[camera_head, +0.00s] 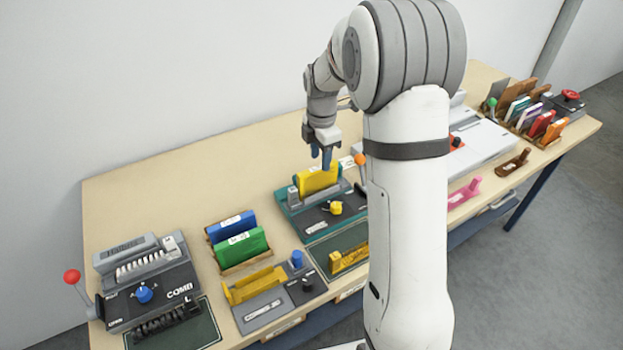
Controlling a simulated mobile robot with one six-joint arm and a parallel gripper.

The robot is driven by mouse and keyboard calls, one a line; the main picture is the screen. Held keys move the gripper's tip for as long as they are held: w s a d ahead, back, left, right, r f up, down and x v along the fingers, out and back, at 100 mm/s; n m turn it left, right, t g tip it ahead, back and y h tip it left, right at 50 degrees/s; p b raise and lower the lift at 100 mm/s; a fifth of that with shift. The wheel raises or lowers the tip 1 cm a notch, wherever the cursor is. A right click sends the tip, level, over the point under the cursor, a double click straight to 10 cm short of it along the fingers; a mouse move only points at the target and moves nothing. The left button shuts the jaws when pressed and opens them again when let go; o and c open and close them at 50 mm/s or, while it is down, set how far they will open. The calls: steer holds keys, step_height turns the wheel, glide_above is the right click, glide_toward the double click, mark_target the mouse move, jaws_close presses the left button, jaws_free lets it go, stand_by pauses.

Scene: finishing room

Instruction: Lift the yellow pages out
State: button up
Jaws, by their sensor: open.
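The yellow pages (317,180) stand upright in a teal machine (297,218) with a yellow knob, near the middle of the table. My gripper (321,157) points down just above the pages' top edge, its blue fingers open. Whether the fingers straddle the pages or touch them cannot be told from this view. My arm hides the right part of the teal machine.
A rack with blue and green pages (242,246) stands to the left. A grey comb machine (147,283) with a red-knobbed lever is farther left. An orange-knobbed lever (360,160) rises close to my gripper's right. Filled racks (540,121) stand at the far right.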

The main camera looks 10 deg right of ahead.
mark_target(318, 168)
steer(key=shift+w+f, duration=0.15)
steer(key=shift+f, duration=0.35)
steer(key=f, duration=0.2)
steer(key=f+p, duration=0.1)
steer(key=f, duration=0.2)
steer(key=f+p, duration=0.1)
steer(key=f, duration=0.1)
steer(key=shift+w+a+f, duration=0.15)
steer(key=shift+w, duration=0.1)
jaws_close()
